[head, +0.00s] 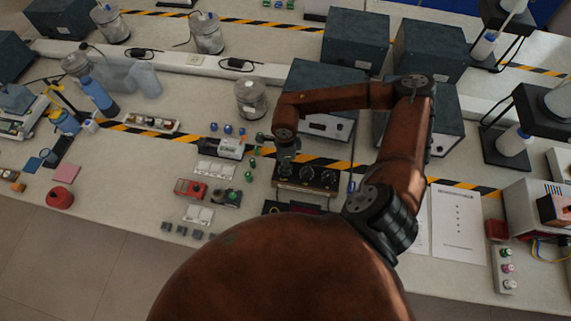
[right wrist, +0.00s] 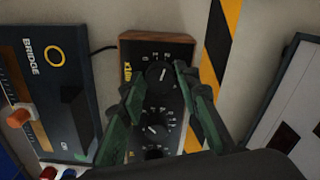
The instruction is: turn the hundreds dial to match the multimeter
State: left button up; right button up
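A wooden box with a black panel of dials (right wrist: 125,48) shows in the right wrist view; it is also in the head view (head: 306,188). Its end dial (right wrist: 158,75) has a white pointer line, and a yellow label beside it is hard to read. Two more dials (right wrist: 155,129) follow in a row. My right gripper (right wrist: 154,80) is open, its green fingers apart on either side of the end dial; contact is not clear. In the head view my right gripper (head: 288,152) is over the box's left end. I cannot surely identify the multimeter or read its value. My left gripper is not in view.
A dark instrument marked BRIDGE (right wrist: 45,75) lies beside the dial box. A red meter-like device (head: 190,188) and a white instrument (head: 230,148) stand to the left. Dark grey cases (head: 328,72) stand behind. Papers (head: 459,222) lie at the right.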

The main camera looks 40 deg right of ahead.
jog(key=shift+o, duration=1.3)
notch_tip(320, 180, up, 12)
